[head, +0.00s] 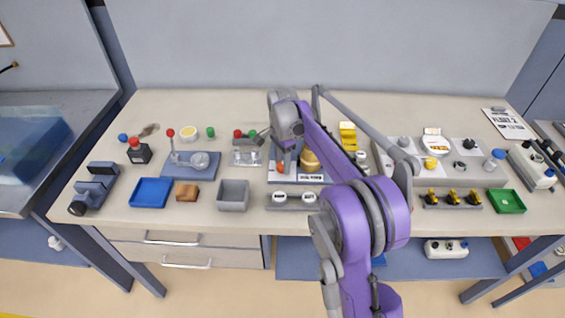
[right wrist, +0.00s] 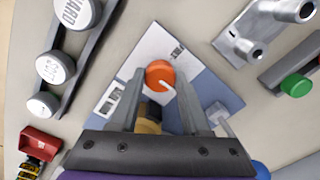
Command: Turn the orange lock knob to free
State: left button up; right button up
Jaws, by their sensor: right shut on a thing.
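The orange lock knob (right wrist: 160,72) is a round orange disc with a white pointer mark, on a white and blue panel (right wrist: 212,88). In the right wrist view the mark points toward the lower right. My right gripper (right wrist: 157,82) is shut on the knob, one finger on each side. In the head view the knob (head: 281,167) shows small below the right gripper (head: 284,158), partly hidden by it. A brass-coloured cylinder (right wrist: 150,115) stands on the panel behind the fingers and shows in the head view (head: 311,160). My left gripper is not in view.
A rail of white round caps (head: 294,200) lies in front of the panel. A grey bin (head: 233,196) and blue tray (head: 151,192) stand to the left. A green-buttoned unit (right wrist: 296,85) is close by.

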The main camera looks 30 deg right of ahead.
grip_shut()
jog(key=shift+n, duration=0.3)
jog(key=n, duration=0.3)
jog(key=shift+n, duration=0.3)
jog(key=n, duration=0.4)
jog(key=shift+n, duration=0.3)
jog(key=n, duration=0.9)
jog(key=shift+p, duration=0.3)
jog(key=o, duration=1.2)
grip_release()
jog(key=shift+c, duration=0.2)
